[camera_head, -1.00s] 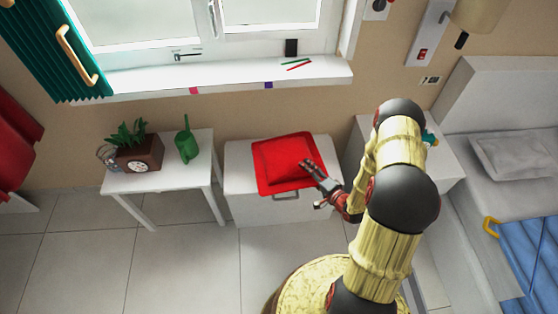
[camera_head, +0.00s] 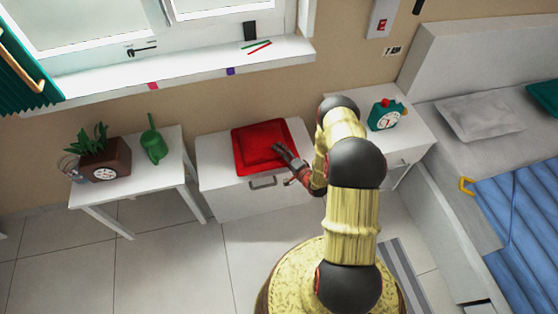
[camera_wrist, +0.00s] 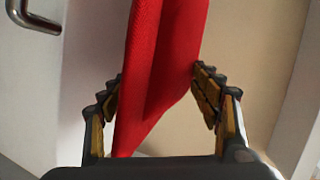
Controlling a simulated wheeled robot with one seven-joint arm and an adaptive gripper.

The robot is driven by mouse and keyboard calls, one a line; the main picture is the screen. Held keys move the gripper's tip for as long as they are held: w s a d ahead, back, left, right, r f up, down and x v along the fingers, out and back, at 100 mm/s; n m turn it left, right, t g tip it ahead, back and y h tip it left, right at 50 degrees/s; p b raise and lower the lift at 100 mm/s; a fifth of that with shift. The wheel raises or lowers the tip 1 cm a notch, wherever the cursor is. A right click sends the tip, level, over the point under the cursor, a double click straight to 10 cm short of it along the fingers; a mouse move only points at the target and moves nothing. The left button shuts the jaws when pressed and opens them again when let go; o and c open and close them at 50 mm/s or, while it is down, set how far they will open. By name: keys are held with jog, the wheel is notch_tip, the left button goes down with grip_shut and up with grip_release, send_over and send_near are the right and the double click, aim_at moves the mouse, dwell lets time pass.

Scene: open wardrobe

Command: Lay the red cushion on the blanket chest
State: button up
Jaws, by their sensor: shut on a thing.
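The red cushion (camera_head: 262,146) is a square pad lying roughly level over the white lid of the blanket chest (camera_head: 216,152). From above it falls within the lid's outline, nearer the back and right. I cannot tell whether its underside touches the lid. My gripper (camera_head: 284,152) comes in from the right and is shut on the cushion's right edge. In the wrist view the red cushion (camera_wrist: 160,60) runs up between the two fingers of my gripper (camera_wrist: 158,98). The chest's metal handle (camera_head: 263,183) is on its front, below the cushion.
A white table (camera_head: 135,182) at the left holds a plant box (camera_head: 105,160) and a green watering can (camera_head: 153,142). A white nightstand (camera_head: 412,128) with a green clock (camera_head: 387,114) stands right of the chest, beside the bed (camera_head: 440,160). The window sill (camera_head: 190,80) runs behind.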

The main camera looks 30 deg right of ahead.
jog(key=shift+w+f, duration=0.65)
jog(key=shift+f, duration=0.1)
jog(key=f, duration=0.1)
jog(key=f+b, duration=0.1)
jog(key=f, duration=0.1)
jog(key=shift+w+f+b, duration=0.2)
jog(key=shift+f+b, duration=0.05)
jog(key=shift+b, duration=0.05)
jog(key=shift+a, duration=0.1)
jog(key=o, duration=1.1)
